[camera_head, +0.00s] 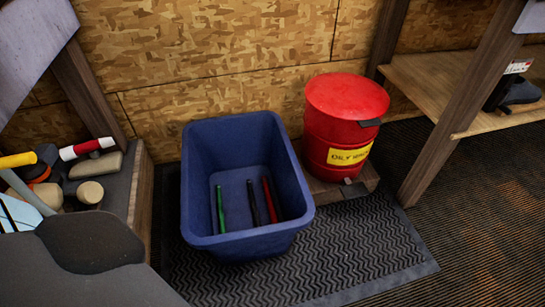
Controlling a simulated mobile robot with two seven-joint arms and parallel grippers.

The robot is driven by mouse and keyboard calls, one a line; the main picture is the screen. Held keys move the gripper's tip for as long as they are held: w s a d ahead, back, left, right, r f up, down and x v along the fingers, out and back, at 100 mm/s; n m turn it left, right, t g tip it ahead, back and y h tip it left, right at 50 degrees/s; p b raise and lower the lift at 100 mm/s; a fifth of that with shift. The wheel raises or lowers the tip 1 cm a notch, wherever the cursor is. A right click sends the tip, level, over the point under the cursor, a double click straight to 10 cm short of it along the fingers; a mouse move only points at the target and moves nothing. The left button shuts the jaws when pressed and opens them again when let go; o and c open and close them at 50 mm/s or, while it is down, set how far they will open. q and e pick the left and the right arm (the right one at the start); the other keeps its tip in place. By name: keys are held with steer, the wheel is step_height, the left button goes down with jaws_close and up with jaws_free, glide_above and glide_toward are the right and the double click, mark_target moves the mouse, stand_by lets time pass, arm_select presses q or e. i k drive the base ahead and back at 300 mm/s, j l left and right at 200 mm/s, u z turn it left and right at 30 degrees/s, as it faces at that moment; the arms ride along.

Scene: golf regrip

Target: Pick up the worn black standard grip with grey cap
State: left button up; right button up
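A dark, thin grip that looks black (253,202) stands or leans inside the blue bin (240,238), between a green grip (220,208) and a red grip (270,200). It is too small to tell whether it has a grey cap or is worn. The bin is open at the top and stands on the floor mat. Neither of my grippers shows in the head view.
A red lidded can (340,125) with a yellow label stands right of the bin on a low wooden base. A shelf with several tools (70,180) is at the left. A wooden bench frame (460,110) stands at the right. Bare ribbed mat (350,250) lies in front.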

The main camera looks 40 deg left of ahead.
mark_target(257, 223)
steer(key=i+l+u, duration=0.1)
steer(key=i+u, duration=0.2)
steer(key=i, duration=0.25)
steer(key=i+l+u, duration=0.25)
steer(key=i, duration=0.3)
